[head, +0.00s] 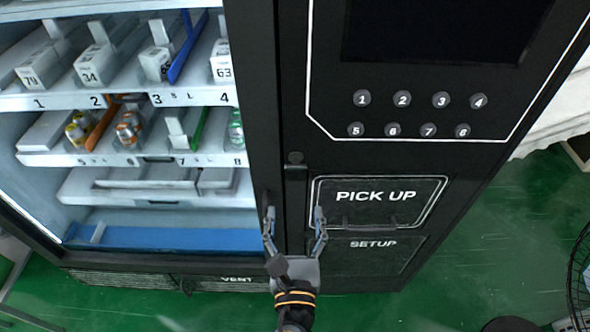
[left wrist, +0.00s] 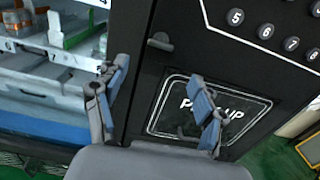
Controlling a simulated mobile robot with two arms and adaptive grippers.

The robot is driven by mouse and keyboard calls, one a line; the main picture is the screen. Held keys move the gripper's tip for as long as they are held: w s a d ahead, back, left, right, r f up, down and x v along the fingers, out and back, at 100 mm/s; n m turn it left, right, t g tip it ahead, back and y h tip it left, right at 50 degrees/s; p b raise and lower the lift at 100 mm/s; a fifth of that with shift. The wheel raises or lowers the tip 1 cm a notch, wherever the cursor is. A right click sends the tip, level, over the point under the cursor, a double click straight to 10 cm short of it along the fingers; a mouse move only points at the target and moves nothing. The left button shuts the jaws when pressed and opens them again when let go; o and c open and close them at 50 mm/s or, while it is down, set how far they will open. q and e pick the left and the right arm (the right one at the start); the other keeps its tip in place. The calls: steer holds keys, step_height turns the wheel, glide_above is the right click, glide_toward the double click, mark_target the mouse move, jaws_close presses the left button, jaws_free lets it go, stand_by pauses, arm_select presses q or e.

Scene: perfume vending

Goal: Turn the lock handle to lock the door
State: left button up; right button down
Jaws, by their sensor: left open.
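The black vending machine fills the head view, with the door's black frame (head: 254,110) left of the control panel. The round piece also shows in the left wrist view (left wrist: 160,41). My right gripper is out of view.
Shelves (head: 120,98) with boxes and bottles stand behind the door at the left. Numbered buttons (head: 402,99) and a dark screen are at the upper right. A SETUP panel (head: 372,262) lies below the hatch. Green floor (head: 490,225) is open at the right; a black wire basket stands at the edge.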

mark_target(296, 169)
arm_select(q)
steer(key=w+p, duration=0.2)
steer(key=w, duration=0.8)
steer(key=shift+w+d, duration=0.1)
steer(key=shift+w, duration=0.65)
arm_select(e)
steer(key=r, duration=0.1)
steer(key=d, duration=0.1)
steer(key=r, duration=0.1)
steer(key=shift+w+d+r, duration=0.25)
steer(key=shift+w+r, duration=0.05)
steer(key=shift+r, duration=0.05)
arm_select(q)
steer(key=shift+f, duration=0.1)
steer(key=c, duration=1.2)
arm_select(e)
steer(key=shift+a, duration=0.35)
